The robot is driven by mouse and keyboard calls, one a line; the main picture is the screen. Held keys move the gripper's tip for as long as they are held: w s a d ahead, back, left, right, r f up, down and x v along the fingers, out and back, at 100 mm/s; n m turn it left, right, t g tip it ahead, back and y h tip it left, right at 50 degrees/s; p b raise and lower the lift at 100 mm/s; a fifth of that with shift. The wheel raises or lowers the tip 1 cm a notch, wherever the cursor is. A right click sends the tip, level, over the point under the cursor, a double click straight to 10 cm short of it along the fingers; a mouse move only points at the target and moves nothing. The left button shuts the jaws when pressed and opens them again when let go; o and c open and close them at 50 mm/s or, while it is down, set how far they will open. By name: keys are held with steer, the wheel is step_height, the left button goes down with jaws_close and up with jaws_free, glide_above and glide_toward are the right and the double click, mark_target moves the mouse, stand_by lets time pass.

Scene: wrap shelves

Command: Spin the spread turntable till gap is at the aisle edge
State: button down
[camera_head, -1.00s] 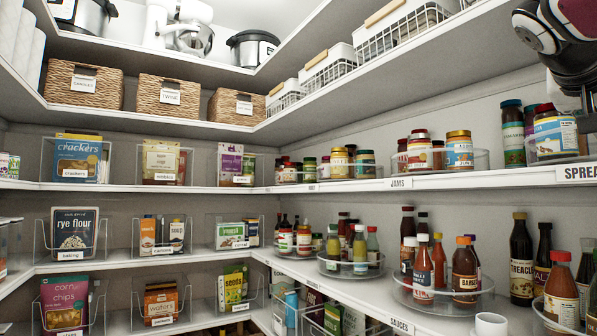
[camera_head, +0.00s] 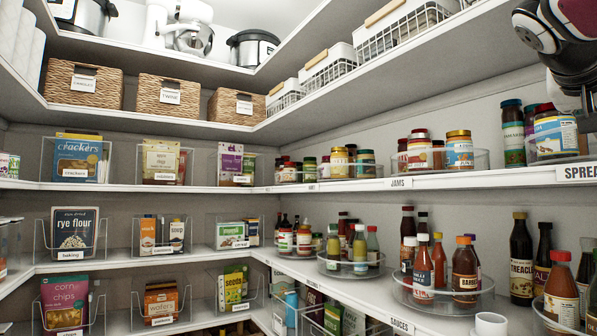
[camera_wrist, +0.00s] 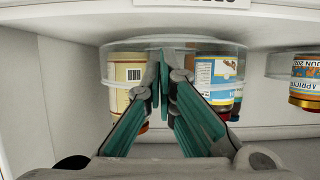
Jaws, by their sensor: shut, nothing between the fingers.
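The spread turntable (camera_head: 560,159) is a clear round tray at the right of the head view, above the label reading SPREA (camera_head: 578,173); its right part is cut off. It bears a jar with a blue and white label (camera_head: 556,134). The turntable (camera_wrist: 120,47) also shows in the wrist view, with a cream-labelled jar (camera_wrist: 126,75) left of my fingers and a blue-and-white jar (camera_wrist: 213,75) right of them. My gripper (camera_wrist: 160,82) is shut and empty, its teal fingers reaching to the turntable between these jars. Contact with the rim is unclear, and the fingers hide what lies behind.
Another clear turntable with an apricot jar (camera_wrist: 306,73) stands to the right in the wrist view. The jams turntable (camera_head: 480,159) shares the shelf in the head view. A shelf with bottles lies below, and the upper shelf (camera_head: 440,60) overhangs.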

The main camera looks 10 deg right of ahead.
mark_target(577, 141)
steer(key=shift+w+d, duration=0.5)
steer(key=shift+d, duration=0.3)
steer(key=shift+w, duration=0.15)
steer(key=shift+w+a, duration=0.65)
steer(key=shift+w, duration=0.15)
steer(key=shift+w, duration=0.1)
steer(key=shift+w+a+b, duration=0.15)
steer(key=shift+w+b, duration=0.25)
steer(key=shift+w, duration=0.55)
steer(key=shift+a, duration=0.1)
steer(key=a, duration=0.1)
steer(key=a+b, duration=0.1)
steer(key=a, duration=0.1)
steer(key=shift+s+a+b, duration=0.1)
steer(key=shift+s+b, duration=0.2)
steer(key=shift+s, duration=0.1)
